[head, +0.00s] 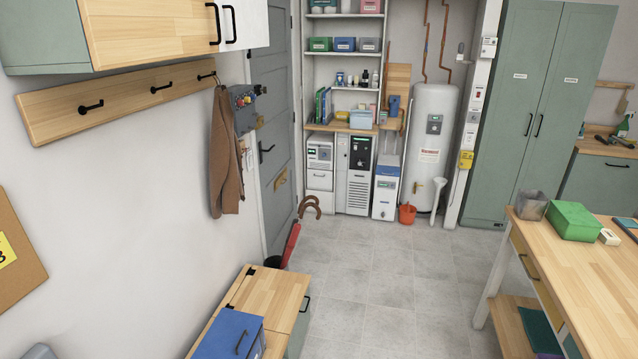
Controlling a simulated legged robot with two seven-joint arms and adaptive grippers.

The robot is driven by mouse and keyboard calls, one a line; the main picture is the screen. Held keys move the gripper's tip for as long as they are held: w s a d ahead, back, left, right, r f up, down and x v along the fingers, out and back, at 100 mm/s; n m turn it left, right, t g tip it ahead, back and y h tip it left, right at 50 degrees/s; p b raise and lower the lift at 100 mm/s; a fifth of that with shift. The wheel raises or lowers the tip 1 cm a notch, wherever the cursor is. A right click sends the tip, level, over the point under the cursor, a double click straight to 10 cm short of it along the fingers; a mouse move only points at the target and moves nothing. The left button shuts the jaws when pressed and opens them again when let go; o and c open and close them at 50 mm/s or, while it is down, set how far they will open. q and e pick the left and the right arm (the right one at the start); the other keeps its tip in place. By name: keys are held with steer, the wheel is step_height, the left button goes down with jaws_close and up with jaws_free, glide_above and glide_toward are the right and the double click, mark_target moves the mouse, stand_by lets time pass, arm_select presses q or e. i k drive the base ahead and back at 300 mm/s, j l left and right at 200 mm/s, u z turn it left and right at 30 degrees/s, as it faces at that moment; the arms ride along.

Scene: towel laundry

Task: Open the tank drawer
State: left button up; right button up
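Several white appliance units stand under the shelf against the far wall. The left unit (320,153) has a dark display and a closed drawer front (319,180) with a handle below it. The middle unit (358,190) is taller, with a black panel on top and vent slats. The right unit (385,190) is white with a blue upper part. Everything on them looks shut. I cannot tell for sure which front is the tank drawer. Neither of my grippers shows in the view.
Open grey tiled floor (360,285) lies before the units. A wooden-topped table (590,270) stands at right, a low bench (265,290) at lower left. An orange bucket (407,214) stands by a white water tank (430,140). A red umbrella (290,243) leans near the grey door (275,120).

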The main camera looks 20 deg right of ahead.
mark_target(317, 178)
steer(key=i+l+z, duration=0.25)
steer(key=l, duration=0.2)
steer(key=i+l+z, duration=0.2)
steer(key=i+l, duration=0.15)
steer(key=i+l+z, duration=0.25)
steer(key=i+l, duration=0.15)
steer(key=i, duration=0.3)
steer(key=i+l+z, duration=0.25)
steer(key=i, duration=0.45)
steer(key=i+l+z, duration=0.1)
steer(key=i+z, duration=0.15)
steer(key=i, duration=0.5)
steer(key=i+u, duration=0.15)
steer(key=i, duration=0.55)
steer(key=i+l+u, duration=0.1)
steer(key=i, duration=0.6)
steer(key=i+l+u, duration=0.15)
steer(key=i, duration=0.55)
